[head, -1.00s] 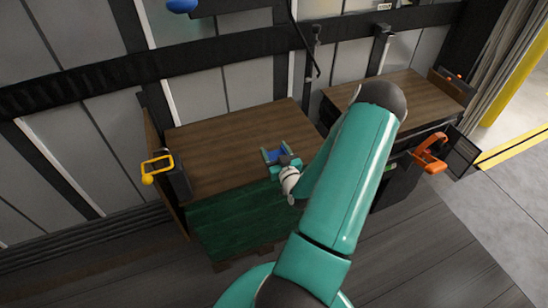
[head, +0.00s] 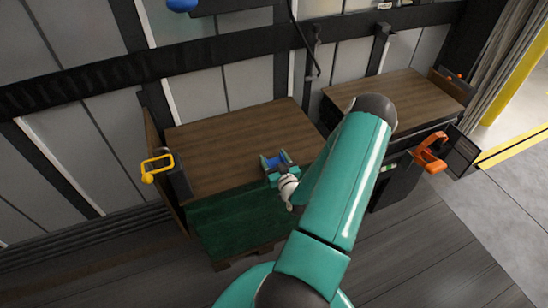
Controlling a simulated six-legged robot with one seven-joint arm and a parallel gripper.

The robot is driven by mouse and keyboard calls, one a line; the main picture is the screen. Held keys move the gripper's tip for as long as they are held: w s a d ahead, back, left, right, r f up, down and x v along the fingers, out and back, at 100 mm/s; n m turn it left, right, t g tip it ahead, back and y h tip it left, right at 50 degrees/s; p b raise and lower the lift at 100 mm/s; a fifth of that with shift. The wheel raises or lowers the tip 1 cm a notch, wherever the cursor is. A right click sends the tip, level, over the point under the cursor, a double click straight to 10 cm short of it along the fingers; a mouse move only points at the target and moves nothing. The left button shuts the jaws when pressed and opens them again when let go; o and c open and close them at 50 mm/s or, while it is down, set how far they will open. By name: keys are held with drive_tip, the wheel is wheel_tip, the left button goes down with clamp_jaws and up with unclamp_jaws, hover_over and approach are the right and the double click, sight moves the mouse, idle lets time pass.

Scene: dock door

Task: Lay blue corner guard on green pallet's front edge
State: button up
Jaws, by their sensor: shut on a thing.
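The green pallet (head: 232,226) stands left of centre, a load with a brown wooden top (head: 225,150) and a green front face. My gripper (head: 279,160) is at the front edge of that top, towards its right end. It is shut on the blue corner guard (head: 275,161), of which only a small blue part shows between the teal fingers. The guard looks at or just above the edge. I cannot tell whether it touches the wood. My forearm hides the right end of the front edge.
A second brown-topped stand (head: 400,98) is behind my arm on the right. A yellow handle (head: 157,167) sits at the left, an orange handle (head: 430,150) at the right. A panelled wall runs behind. The wooden top is clear.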

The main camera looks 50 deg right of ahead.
drive_tip(key=o, duration=1)
drive_tip(key=shift+r, duration=0.25)
drive_tip(key=v, duration=1.2)
drive_tip(key=shift+r, duration=0.3)
